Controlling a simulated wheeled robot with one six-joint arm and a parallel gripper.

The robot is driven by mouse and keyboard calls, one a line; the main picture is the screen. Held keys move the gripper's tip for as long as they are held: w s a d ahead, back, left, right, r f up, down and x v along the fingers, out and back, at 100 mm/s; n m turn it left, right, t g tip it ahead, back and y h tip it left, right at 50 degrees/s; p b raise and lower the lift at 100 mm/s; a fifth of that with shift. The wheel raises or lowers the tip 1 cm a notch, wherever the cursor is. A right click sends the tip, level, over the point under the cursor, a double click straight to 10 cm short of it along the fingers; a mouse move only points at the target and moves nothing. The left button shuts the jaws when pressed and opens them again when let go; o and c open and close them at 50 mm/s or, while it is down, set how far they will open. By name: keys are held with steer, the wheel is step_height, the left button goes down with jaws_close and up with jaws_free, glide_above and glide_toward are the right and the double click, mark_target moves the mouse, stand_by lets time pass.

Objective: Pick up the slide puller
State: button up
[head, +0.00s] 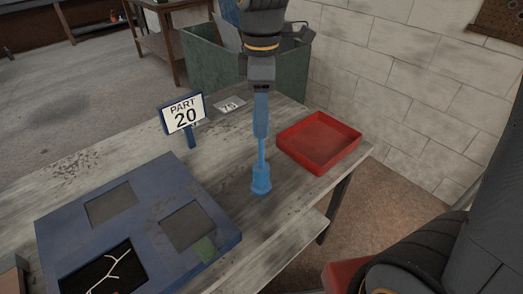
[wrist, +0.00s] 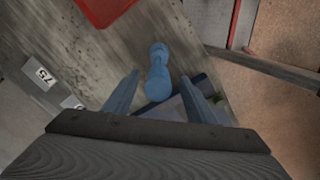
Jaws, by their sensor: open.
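The slide puller (head: 261,180) is a bright blue tool with a wide foot and a thinner shaft. It stands upright on the grey bench, right of the blue tray. My gripper (head: 261,134) points down from above, directly over or around its upper part; the blue of the fingers blends with the puller there. In the wrist view the slide puller (wrist: 157,76) shows between and beyond the two parted fingers of my gripper (wrist: 161,75), with gaps on both sides. Whether the fingertips reach down past its top is hard to tell.
A blue tray (head: 222,238) with square recesses lies at the left of the bench (head: 240,215). A red open bin (head: 343,128) sits back right near the bench edge. A "PART 20" sign (head: 183,113) stands behind the tray. A green container (head: 225,68) is beyond the bench.

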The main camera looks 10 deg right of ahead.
steer(key=p, duration=0.2)
glide_above(261, 155)
steer(key=shift+w+f, duration=0.2)
steer(key=shift+f, duration=1.4)
steer(key=shift+w+f, duration=0.15)
steer(key=shift+f, duration=1.45)
jaws_close()
